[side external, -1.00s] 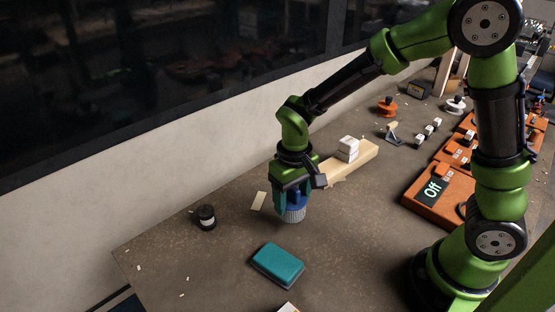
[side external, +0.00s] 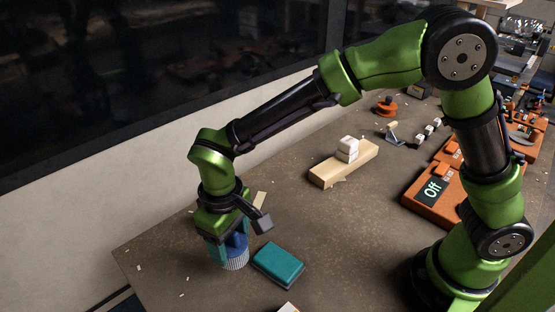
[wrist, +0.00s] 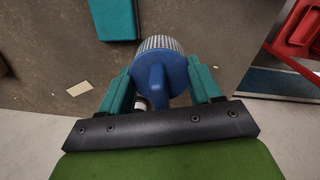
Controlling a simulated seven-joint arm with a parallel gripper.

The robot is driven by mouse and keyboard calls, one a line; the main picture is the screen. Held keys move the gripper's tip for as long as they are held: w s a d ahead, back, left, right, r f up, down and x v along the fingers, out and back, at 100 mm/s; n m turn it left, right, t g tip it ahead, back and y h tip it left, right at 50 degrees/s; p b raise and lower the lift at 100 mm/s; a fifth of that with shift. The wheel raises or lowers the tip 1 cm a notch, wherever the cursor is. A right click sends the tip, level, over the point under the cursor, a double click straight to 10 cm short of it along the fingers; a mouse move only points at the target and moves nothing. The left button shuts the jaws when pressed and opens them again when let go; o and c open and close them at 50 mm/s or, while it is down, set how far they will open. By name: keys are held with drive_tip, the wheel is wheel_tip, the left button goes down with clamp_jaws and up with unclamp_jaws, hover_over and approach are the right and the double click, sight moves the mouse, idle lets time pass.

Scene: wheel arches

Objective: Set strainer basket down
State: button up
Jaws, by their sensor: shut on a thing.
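The strainer basket (side external: 235,259) has a blue top and a pale ribbed lower part. My gripper (side external: 228,250) is shut on it, pointing down near the left front part of the table. In the wrist view the basket (wrist: 161,72) sits between the two teal fingers of my gripper (wrist: 163,88), with its blue fin-like handle toward the camera. The basket is upright in the side view. I cannot tell whether its bottom touches the table.
A teal block (side external: 278,264) lies close to the right of the basket. A wooden beam (side external: 330,172) with white blocks (side external: 347,149) lies farther back. Orange units, one reading "Off" (side external: 432,190), stand at the right. A flat pale piece (wrist: 79,88) lies nearby.

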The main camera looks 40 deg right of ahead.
drive_tip(key=w+a+r+n, duration=0.1)
drive_tip(key=a+r, duration=0.3)
drive_tip(key=a, duration=0.5)
drive_tip(key=f, duration=0.9)
drive_tip(key=shift+w+d+f, duration=0.1)
drive_tip(key=shift+d+f, duration=0.1)
drive_tip(key=shift+f, duration=0.2)
drive_tip(key=shift+f, duration=0.15)
drive_tip(key=o, duration=1.1)
drive_tip(key=shift+c, duration=0.2)
